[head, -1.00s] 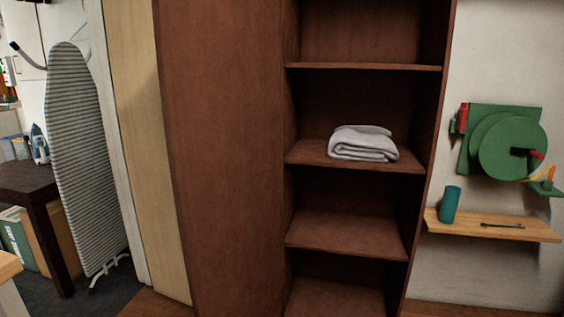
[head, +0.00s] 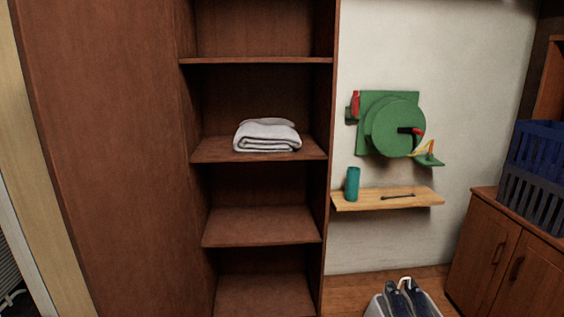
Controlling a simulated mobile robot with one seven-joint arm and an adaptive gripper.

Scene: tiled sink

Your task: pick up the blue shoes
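A pair of dark blue shoes (head: 408,300) shows at the bottom edge of the head view, right of centre. They sit upright in or on a light grey container (head: 376,308) on the floor, and their lower part is cut off by the frame. Something small and white shows at their top. My gripper is not in view.
A tall brown shelf unit (head: 266,226) holds a folded grey towel (head: 267,136). A small wall shelf (head: 388,199) carries a teal cylinder (head: 352,184) below a green wall-mounted reel (head: 393,126). A wooden cabinet (head: 505,255) with blue baskets (head: 535,160) stands at right.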

